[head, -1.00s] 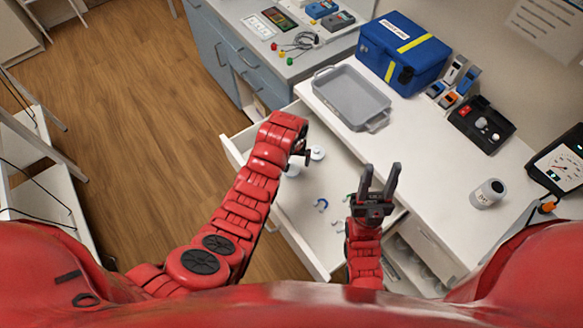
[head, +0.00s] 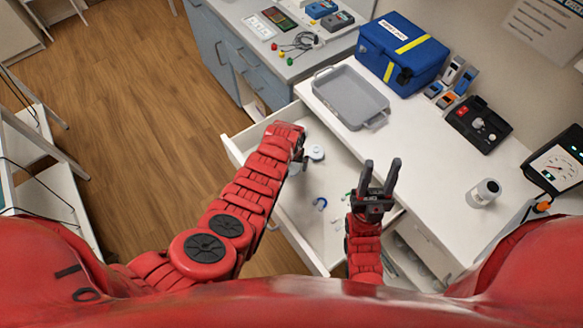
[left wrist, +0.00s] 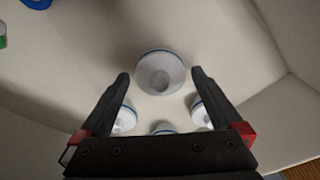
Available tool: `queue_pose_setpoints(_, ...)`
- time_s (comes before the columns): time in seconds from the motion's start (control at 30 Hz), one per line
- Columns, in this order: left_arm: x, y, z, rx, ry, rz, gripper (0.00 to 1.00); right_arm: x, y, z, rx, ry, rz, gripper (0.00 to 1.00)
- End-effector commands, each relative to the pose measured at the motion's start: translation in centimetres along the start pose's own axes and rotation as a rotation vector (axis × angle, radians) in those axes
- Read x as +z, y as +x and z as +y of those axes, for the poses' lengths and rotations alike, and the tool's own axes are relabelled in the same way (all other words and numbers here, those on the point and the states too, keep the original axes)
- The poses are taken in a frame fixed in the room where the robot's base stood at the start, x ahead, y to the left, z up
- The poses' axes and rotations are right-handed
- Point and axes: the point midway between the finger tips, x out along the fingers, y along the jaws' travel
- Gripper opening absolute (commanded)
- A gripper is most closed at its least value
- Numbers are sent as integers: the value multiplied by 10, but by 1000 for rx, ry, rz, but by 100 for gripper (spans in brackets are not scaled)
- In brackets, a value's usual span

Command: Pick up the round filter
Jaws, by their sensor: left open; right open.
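Several round white filters with blue rims lie in the open white drawer (head: 335,228). In the left wrist view one round filter (left wrist: 160,72) lies just beyond and between the fingertips of my open left gripper (left wrist: 159,78), not touching them as far as I can see. More filters show lower down, between and behind the fingers. In the head view my left gripper (head: 301,150) is over the drawer, mostly hidden by its arm, with a round filter (head: 316,152) beside it. My right gripper (head: 380,178) is open and empty above the drawer's right edge.
A blue ring-like piece (head: 320,202) and small bits lie elsewhere in the drawer. A grey tray (head: 350,97), a blue case (head: 403,50) and a white jar (head: 484,193) stand on the white counter (head: 425,150). Drawer walls bound the left gripper's room.

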Motion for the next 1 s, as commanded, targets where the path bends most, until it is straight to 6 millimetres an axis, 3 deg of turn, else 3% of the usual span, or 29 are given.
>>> queue_pose_setpoints(0.23, 0, 0, 0, 0, 0, 1, 100, 0, 0, 0, 0, 0, 0, 45)
queue_pose_setpoints(0.27, 0, 0, 0, 0, 0, 1, 96, 0, 0, 0, 0, 0, 0, 45)
queue_pose_setpoints(0.67, 0, 0, 0, 0, 0, 1, 24, 0, 0, 0, 0, 0, 0, 45)
queue_pose_setpoints(1.0, 0, 0, 0, 0, 0, 1, 22, 0, 0, 0, 0, 0, 0, 45)
